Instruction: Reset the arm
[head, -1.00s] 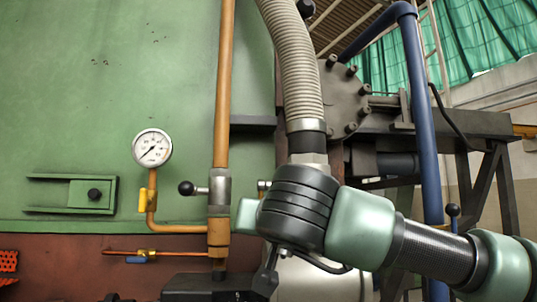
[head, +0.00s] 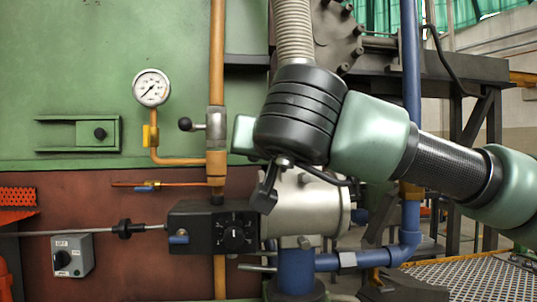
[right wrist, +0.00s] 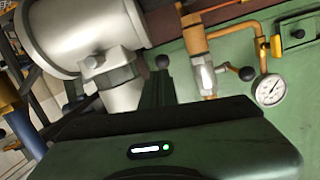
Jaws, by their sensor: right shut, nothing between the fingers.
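My right arm comes in from the right in the head view, its dark ribbed wrist in front of the grey hose (head: 293,30) and the silver cylinder (head: 310,212). My right gripper (head: 267,190) is mostly hidden behind the wrist; a dark part hangs below it. In the right wrist view, its dark green body fills the bottom and the narrow fingers (right wrist: 156,88) are together, holding nothing. They point toward the machine's pipework, and I see no clear contact. My left gripper is not in view.
The green furnace wall (head: 60,50) carries a pressure gauge (head: 152,87) and an orange vertical pipe (head: 217,60) with a lever valve (head: 213,128). Below are a black actuator box (head: 212,228) and a grey switch box (head: 73,256). A blue pipe (head: 411,70) stands at right.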

